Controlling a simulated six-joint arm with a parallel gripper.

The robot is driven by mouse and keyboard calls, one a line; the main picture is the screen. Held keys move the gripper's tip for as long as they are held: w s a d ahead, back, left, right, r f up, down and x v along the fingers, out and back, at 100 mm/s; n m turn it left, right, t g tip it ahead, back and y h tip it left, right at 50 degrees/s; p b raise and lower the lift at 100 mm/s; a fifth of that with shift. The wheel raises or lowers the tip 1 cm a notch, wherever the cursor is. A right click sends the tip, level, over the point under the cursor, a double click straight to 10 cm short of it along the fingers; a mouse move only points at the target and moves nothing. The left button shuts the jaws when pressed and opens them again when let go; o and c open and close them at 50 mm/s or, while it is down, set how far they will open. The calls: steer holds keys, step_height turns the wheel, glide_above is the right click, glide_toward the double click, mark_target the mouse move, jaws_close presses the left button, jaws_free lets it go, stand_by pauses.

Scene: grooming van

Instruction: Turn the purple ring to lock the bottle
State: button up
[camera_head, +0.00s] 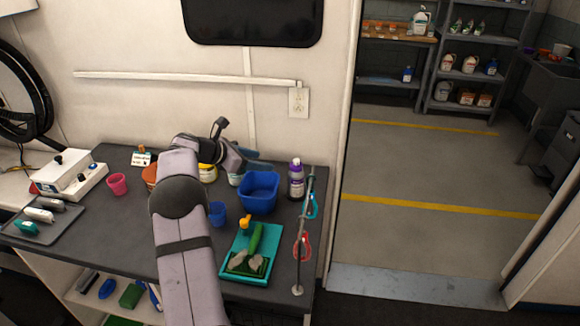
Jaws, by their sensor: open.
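The bottle (296,184) is dark with a pale label and stands upright at the back right of the dark table. Its top carries a purple ring (295,165) below a light cap. Whether the ring is turned to its locked position is too small to tell. My gripper (243,158) is at the end of my arm, over the back of the table, left of the bottle and apart from it. It is open, and I see nothing held in it. Its fingers are small and partly hidden by my wrist.
A blue square tub (260,190) stands just left of the bottle. A metal stand (304,235) with coloured loops rises in front right of it. A teal tray (235,271) with green items lies in front. A pink cup (118,183) stands left. A blue cup (217,213) is beside my arm.

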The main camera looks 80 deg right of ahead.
steer(key=w+a+r+m+t+h, duration=0.1)
steer(key=w+r+m+t, duration=0.1)
steer(key=w+t, duration=0.45)
steer(key=w+r+m+t, duration=0.2)
steer(key=w+t, duration=0.2)
steer(key=w, duration=0.6)
steer(key=m+g+h+b, duration=0.75)
steer(key=m+b, duration=0.25)
steer(key=m, duration=1.6)
glide_toward(294, 170)
steer(key=x, duration=0.2)
steer(key=w+x, duration=0.1)
steer(key=x, duration=0.1)
steer(key=shift+s+d, duration=0.1)
steer(key=shift+d, duration=0.35)
steer(key=shift+s+a+f, duration=0.1)
steer(key=shift+s+a, duration=0.1)
steer(key=shift+s, duration=0.3)
steer(key=shift+p+x, duration=1)
steer(key=shift+x, duration=2.7)
